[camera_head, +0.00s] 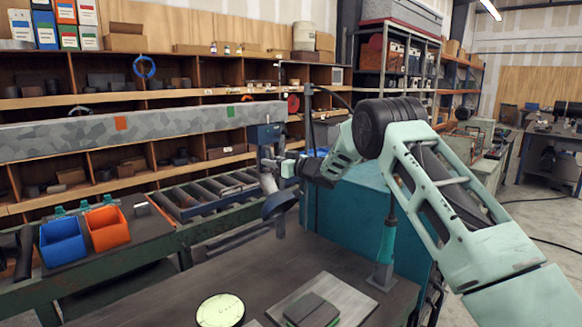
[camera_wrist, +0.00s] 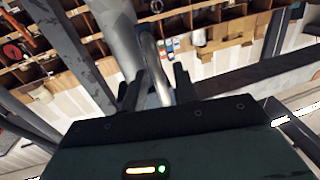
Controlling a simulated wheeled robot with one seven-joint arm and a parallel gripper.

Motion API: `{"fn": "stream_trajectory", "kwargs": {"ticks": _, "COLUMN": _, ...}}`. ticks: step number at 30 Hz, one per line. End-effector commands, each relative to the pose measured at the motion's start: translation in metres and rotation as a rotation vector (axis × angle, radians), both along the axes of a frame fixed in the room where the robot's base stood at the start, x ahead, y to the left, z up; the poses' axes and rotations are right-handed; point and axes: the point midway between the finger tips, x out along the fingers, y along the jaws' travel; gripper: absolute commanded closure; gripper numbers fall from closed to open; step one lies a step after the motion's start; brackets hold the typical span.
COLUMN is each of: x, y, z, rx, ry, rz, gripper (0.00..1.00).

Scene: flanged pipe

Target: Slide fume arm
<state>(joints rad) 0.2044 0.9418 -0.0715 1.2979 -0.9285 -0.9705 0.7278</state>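The fume arm hangs from a blue carriage (camera_head: 265,134) at the right end of a long grey beam. Its grey hood (camera_head: 279,203) hangs low, above the end of the roller conveyor. My gripper (camera_head: 287,168) is at the fume arm's lower tube, just above the hood. In the wrist view, a curved metal handle bar (camera_wrist: 154,62) runs between the two dark fingers of my gripper (camera_wrist: 158,88), beside the grey tube (camera_wrist: 118,32). The fingers stand apart with the bar between them. I cannot tell whether they press on it.
The speckled grey beam (camera_head: 170,125) runs left, with an orange mark and a green mark on it. Below are the roller conveyor (camera_head: 215,188), a blue bin (camera_head: 62,241) and an orange bin (camera_head: 107,228). A dark workbench (camera_head: 250,270) and a teal cabinet (camera_head: 345,210) stand nearby.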

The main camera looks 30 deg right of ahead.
Motion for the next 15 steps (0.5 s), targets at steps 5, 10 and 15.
{"fn": "stream_trajectory", "kwargs": {"ticks": 5, "x": -0.027, "y": -0.016, "z": -0.003, "rx": -0.001, "ry": 0.0, "rz": -0.004, "gripper": 0.71}}
{"fn": "stream_trajectory", "kwargs": {"ticks": 10, "x": -0.063, "y": -0.034, "z": -0.003, "rx": 0.0, "ry": -0.001, "rz": -0.005, "gripper": 0.71}}
{"fn": "stream_trajectory", "kwargs": {"ticks": 15, "x": -0.098, "y": -0.053, "z": -0.003, "rx": 0.0, "ry": -0.001, "rz": -0.005, "gripper": 0.71}}
